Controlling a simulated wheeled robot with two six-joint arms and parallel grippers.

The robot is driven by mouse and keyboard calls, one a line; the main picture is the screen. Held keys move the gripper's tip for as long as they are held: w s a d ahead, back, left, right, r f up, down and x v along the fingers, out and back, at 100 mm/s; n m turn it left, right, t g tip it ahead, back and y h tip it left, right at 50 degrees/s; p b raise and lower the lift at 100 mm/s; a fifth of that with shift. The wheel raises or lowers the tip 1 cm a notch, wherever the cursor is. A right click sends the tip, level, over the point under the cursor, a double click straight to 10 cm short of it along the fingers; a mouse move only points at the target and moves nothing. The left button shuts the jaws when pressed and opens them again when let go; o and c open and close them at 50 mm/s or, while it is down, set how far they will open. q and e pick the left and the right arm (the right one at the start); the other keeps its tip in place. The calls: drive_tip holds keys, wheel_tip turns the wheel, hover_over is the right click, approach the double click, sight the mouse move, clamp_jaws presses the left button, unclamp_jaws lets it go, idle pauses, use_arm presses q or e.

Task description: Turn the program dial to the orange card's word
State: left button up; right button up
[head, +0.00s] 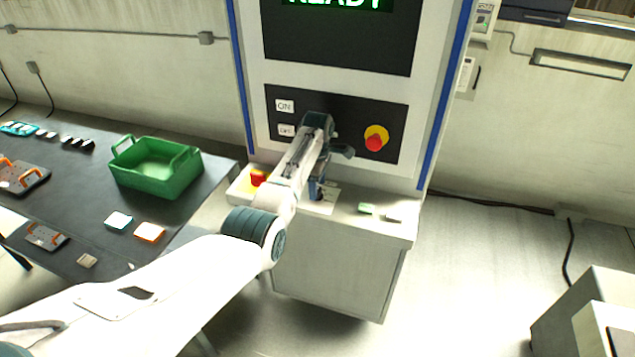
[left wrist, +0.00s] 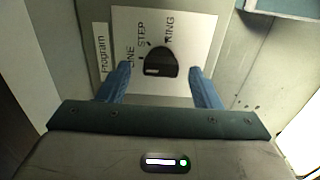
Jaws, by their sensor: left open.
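The program dial (left wrist: 160,62) is a black knob on a white plate (left wrist: 190,28) marked Program, with the words LINE, STEP and RING around it. A pale line shows on the knob's left part; I cannot tell surely which word it points at. My left gripper (left wrist: 158,88) is open, its two blue fingers on either side of the dial and apart from it in the picture. In the head view my left gripper (head: 318,190) is over the machine's ledge and mostly hides the dial. The orange card (head: 149,232) lies on the dark table; its word is too small to read.
The machine's screen (head: 340,30) reads READY in green. A red and yellow knob (head: 375,138) and ON button (head: 285,106) are on the panel above. A red button (head: 258,177) is left of my gripper. A green crate (head: 157,168) and teal-edged card (head: 118,221) are on the table.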

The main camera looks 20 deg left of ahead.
use_arm(q)
drive_tip(key=shift+f, duration=0.55)
drive_tip(key=shift+s, duration=0.1)
drive_tip(key=c, duration=1)
use_arm(e)
drive_tip(key=shift+w+d+r, duration=0.2)
drive_tip(key=shift+w+d, duration=0.1)
drive_tip(key=shift+w, duration=0.05)
